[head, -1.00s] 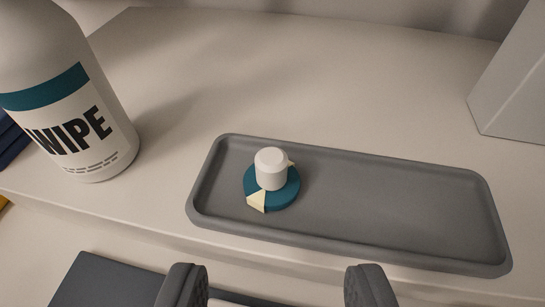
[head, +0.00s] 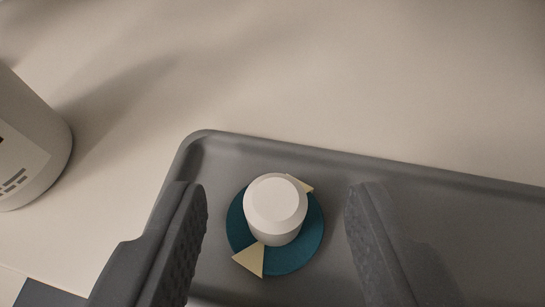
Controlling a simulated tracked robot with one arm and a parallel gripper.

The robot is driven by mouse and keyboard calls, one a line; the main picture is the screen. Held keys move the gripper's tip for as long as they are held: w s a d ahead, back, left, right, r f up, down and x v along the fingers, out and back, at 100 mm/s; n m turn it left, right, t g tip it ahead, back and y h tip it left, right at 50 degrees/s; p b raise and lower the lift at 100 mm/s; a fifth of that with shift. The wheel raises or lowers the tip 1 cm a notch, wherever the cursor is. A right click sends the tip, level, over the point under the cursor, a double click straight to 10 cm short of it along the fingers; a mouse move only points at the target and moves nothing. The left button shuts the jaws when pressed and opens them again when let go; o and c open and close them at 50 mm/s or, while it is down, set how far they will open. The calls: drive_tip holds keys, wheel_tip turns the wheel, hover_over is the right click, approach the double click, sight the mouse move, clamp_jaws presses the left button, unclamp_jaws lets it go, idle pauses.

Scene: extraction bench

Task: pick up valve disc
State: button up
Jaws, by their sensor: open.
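The valve disc (head: 300,246) is a round teal plate with a white cylindrical knob (head: 275,208) standing up from its middle. Two cream triangular marks show on the plate, one at the lower left and one at the upper right. It lies flat in the left part of a grey tray (head: 440,178). My gripper (head: 276,205) is open, with one dark textured finger to the left of the disc and one to the right. The knob shows between the fingers, with a gap on each side. Nothing is held.
A white bottle (head: 30,145) stands to the left of the tray, partly cut off by the picture edge. The tray's raised rim runs behind the disc and down its left side. The pale bench behind the tray is clear.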

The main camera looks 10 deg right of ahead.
drive_tip(key=shift+w+d+f, duration=0.1)
drive_tip(key=shift+w+f, duration=0.05)
drive_tip(key=shift+w, duration=0.2)
clamp_jaws()
drive_tip(key=shift+r+b, duration=0.35)
drive_tip(key=shift+r, duration=0.9)
drive_tip(key=s+a+b, duration=0.1)
drive_tip(key=s+a, duration=0.1)
drive_tip(key=s, duration=0.3)
drive_tip(key=s+a+r+b, duration=0.1)
drive_tip(key=s+a, duration=0.1)
drive_tip(key=s, duration=0.3)
drive_tip(key=s+a+r+b, duration=0.1)
drive_tip(key=s+a, duration=0.1)
drive_tip(key=s, duration=0.3)
drive_tip(key=shift+a+r, duration=0.1)
drive_tip(key=shift+r, duration=0.15)
